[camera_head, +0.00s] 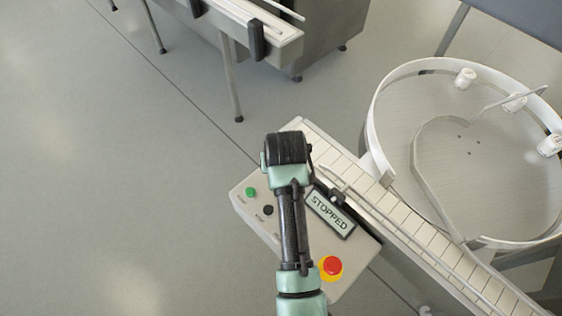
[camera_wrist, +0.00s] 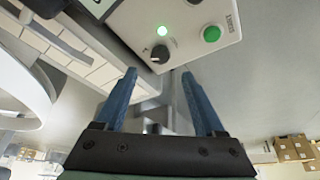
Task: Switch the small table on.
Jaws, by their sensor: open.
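The control panel (camera_head: 243,203) is a grey box beside the conveyor. It has a green button (camera_head: 250,191), a black knob (camera_head: 268,210), a display reading STOPPED (camera_head: 330,213) and a red stop button on yellow (camera_head: 331,267). In the wrist view the green button (camera_wrist: 211,33) and the black knob (camera_wrist: 160,53) show close up, with a glowing green light (camera_wrist: 162,31) near the knob. My gripper (camera_wrist: 159,75) is open and empty, its blue fingertips just short of the knob. In the head view my arm covers part of the panel and hides the fingers.
A round table (camera_head: 385,110) with a raised rim and several white containers (camera_head: 465,78) stands at the right. A slatted conveyor (camera_head: 408,216) runs beside the panel. Another machine (camera_head: 290,45) stands at the top. The floor at the left is clear.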

